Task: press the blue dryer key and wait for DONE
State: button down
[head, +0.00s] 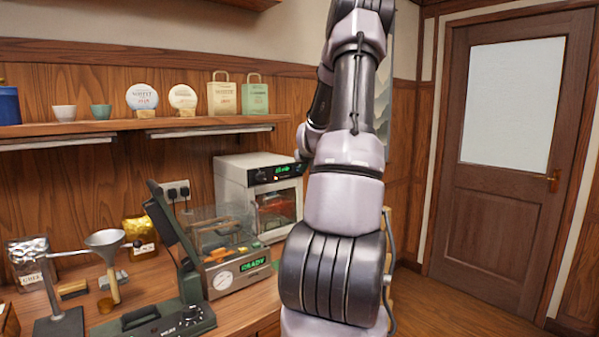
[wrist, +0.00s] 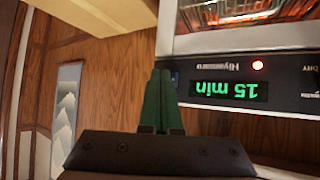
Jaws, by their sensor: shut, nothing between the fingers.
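The dryer (head: 232,187) is a pale box with a glass door and a dark control panel on the counter. In the wrist view its panel (wrist: 290,92) appears upside down, with a green display (wrist: 229,89) reading "15 min" and a lit red-orange lamp (wrist: 258,65). The dryer window glows orange. My gripper (wrist: 161,73) is shut and empty, its green fingertips at the panel's end. A small blue patch, likely the blue key (wrist: 175,78), shows right beside the fingertips, mostly hidden by them. I cannot tell whether they touch it. My arm hides the gripper in the head view.
A glass-covered machine (head: 238,280) with a green "READY" display stands in front of the dryer. A dark hinged press (head: 150,318) and a funnel stand (head: 60,325) are at the left. A shelf (head: 110,128) with cups, discs and bags runs above.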

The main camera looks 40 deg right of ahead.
jog(key=shift+s, duration=0.85)
jog(key=shift+s+d, duration=0.15)
jog(key=shift+s, duration=1.1)
jog(key=shift+s+d, duration=0.1)
jog(key=shift+s, duration=1.1)
